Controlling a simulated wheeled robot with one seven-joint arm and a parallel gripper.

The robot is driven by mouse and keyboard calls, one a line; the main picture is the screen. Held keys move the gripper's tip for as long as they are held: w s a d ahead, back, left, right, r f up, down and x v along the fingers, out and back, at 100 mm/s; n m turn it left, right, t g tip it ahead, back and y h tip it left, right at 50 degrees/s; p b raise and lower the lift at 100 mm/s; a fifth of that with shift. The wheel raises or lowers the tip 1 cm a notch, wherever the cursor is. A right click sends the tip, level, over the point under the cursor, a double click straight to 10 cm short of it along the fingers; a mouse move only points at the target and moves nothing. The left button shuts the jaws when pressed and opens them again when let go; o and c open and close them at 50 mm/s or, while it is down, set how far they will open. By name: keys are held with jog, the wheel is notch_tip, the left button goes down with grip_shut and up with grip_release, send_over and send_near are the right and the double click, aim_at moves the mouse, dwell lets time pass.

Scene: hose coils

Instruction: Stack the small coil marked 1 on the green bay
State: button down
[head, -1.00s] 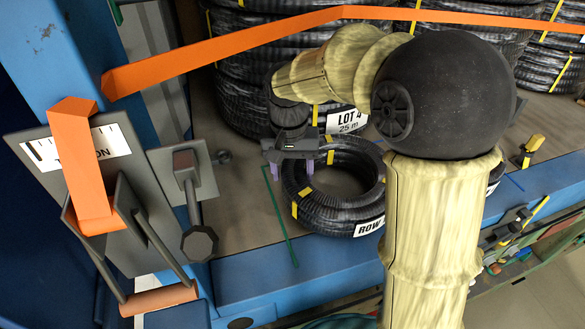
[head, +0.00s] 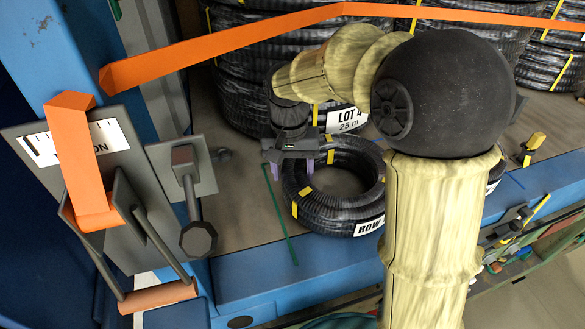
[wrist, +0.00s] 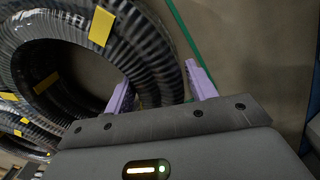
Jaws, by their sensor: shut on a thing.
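A small black ribbed coil (head: 318,215) with yellow tape bands lies on the shelf in the head view. Its white label reads "ROW"; the rest is hidden by my arm, so I cannot read a 1. My gripper (head: 291,170), with lilac fingers, is at the coil's upper left side. In the wrist view, the coil's ring (wrist: 150,60) passes between the two fingers of my gripper (wrist: 160,90), which is shut on it. A thin green line (head: 280,215) on the shelf runs just left of the coil; it also shows in the wrist view (wrist: 187,30).
A tall large coil marked LOT 4 (head: 240,95) stands close behind. An orange strap (head: 240,45) crosses above. A grey lever bracket (head: 185,190) and a plate with a scale (head: 75,145) stand at the left. The blue shelf edge (head: 270,280) runs in front.

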jog(key=shift+f, duration=0.3)
dwell(0.8)
jog(key=shift+c, duration=2.1)
grip_release()
jog(key=shift+s+f, duration=0.1)
jog(key=shift+a+r+p, duration=0.15)
jog(key=shift+r+p, duration=2.65)
jog(key=shift+r, duration=0.8)
jog(key=shift+r, duration=0.1)
notch_tip(320, 180, up, 17)
jog(key=b, duration=0.3)
jog(key=shift+w+a+b, duration=0.2)
jog(key=shift+a+b, duration=0.2)
